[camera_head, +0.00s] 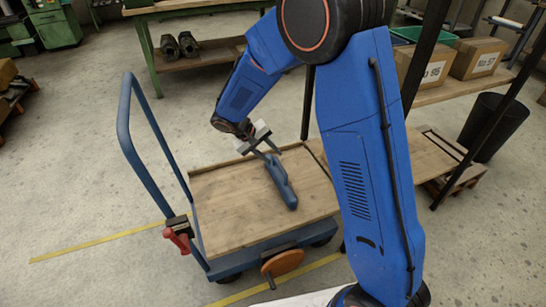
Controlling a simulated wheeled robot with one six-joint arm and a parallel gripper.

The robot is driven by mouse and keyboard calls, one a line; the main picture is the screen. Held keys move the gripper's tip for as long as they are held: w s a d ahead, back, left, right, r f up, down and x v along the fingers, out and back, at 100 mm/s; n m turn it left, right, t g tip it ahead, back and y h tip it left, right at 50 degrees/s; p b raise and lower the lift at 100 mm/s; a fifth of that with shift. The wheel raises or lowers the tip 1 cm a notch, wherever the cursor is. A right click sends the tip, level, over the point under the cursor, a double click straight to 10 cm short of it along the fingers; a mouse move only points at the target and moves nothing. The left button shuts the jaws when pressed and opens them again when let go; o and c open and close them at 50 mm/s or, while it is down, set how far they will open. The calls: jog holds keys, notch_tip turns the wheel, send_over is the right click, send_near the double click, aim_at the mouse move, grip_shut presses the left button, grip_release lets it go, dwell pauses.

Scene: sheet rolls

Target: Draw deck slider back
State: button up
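A blue elongated piece (283,187), which looks like the deck slider, lies on the wooden deck (228,215) of a blue cart. Its rounded near end points toward the front edge and its narrow far end lies by my gripper. My gripper (267,153) reaches down from the upper left of the arm to this far end. Its two dark fingers look spread apart, near the slider's far end. I cannot tell whether they touch it.
The cart's blue push handle (126,118) rises at left, with a red lever (178,240) below. An orange disc (283,262) sits at the front edge. A shelf with boxes (477,58) and a black bin (492,127) stand at right.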

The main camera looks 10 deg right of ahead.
jog(key=v, duration=1.3)
dwell(1.1)
jog(key=shift+s, duration=0.1)
jog(key=y, duration=0.4)
send_over(279, 163)
jog(key=s+a, duration=0.1)
jog(key=a, duration=0.3)
jog(key=shift+g, duration=0.4)
jog(key=x, duration=1.7)
jog(key=shift+a, duration=0.1)
grip_shut()
